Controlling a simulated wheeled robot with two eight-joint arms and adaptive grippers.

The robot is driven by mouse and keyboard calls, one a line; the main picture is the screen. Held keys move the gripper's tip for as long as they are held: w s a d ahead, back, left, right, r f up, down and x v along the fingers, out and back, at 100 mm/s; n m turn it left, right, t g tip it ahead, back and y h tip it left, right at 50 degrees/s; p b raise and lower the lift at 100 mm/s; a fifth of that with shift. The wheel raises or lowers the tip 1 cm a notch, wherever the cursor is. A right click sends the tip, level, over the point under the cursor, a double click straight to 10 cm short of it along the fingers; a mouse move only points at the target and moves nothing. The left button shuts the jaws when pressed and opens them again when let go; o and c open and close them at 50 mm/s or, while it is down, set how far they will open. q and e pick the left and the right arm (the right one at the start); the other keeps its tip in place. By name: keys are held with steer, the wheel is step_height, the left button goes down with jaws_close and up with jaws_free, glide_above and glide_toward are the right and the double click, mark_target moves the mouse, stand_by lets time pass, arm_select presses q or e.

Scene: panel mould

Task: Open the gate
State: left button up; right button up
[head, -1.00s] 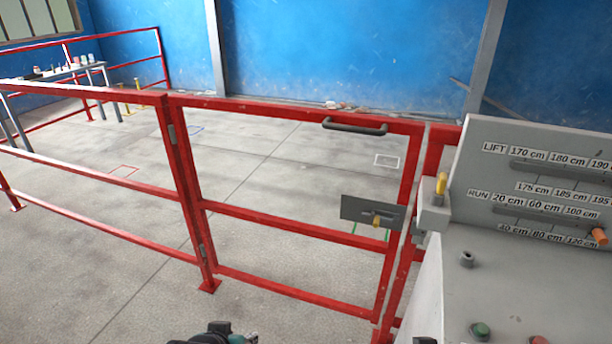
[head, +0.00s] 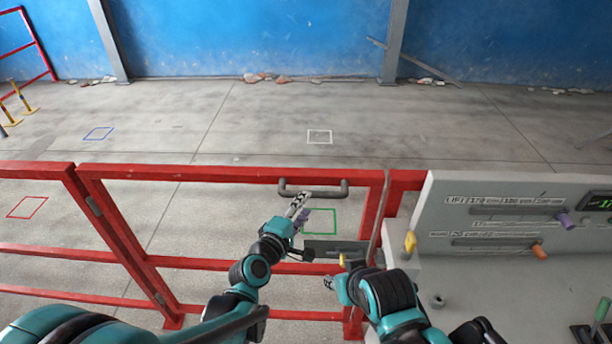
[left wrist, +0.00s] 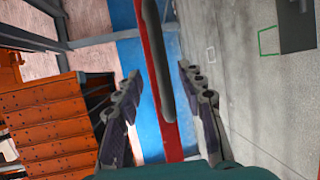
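The red gate (head: 180,172) stands in line with the red fence and looks closed. A dark grey handle (head: 335,190) is on its top rail; it also shows in the left wrist view (left wrist: 157,55). My left gripper (head: 299,206) is just in front of the handle's left part. In the left wrist view my left gripper (left wrist: 160,82) is open, its fingers apart on either side of the handle and red rail. A grey latch plate (head: 322,246) with a yellow knob (head: 352,257) is lower right on the gate. My right gripper (head: 330,284) is just below the plate; its fingers are too small to judge.
A grey console (head: 500,183) with sliders and labels stands right of the gate. A yellow part (head: 410,241) is at its left edge. A blue wall (head: 250,40) closes the back.

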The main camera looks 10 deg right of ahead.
mark_target(313, 197)
arm_select(q)
steer(key=x, duration=0.7)
steer(key=shift+d, duration=0.1)
jaws_close()
